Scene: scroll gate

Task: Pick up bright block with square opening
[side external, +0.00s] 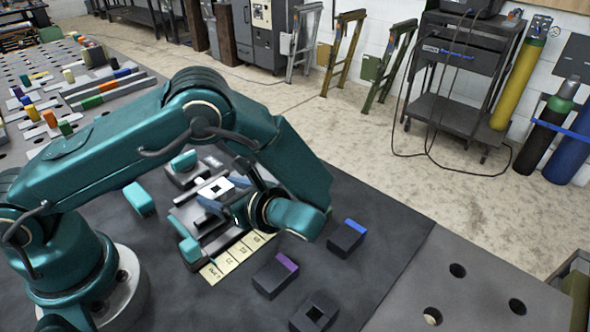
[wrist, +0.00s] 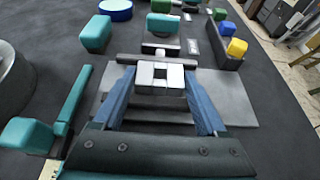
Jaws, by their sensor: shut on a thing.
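The bright block with a square opening (side external: 221,184) is white and sits between my gripper's blue fingers, over the grey fixture. In the wrist view the bright block (wrist: 173,74) shows its opening facing the camera. My gripper (wrist: 160,78) is shut on it, one finger at each side. In the side view my gripper (side external: 226,193) points toward the fixture, and its wrist hides part of it. I cannot tell whether the block touches the surface under it. A dark block with a square opening (side external: 314,313) lies at the bottom of the side view.
A grey stepped fixture (wrist: 232,106) lies under my gripper. Teal blocks (side external: 138,199) stand around it, and a numbered strip (side external: 238,258) lies in front. Dark blocks with a purple end (side external: 272,278) and a blue end (side external: 345,239) lie to the right.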

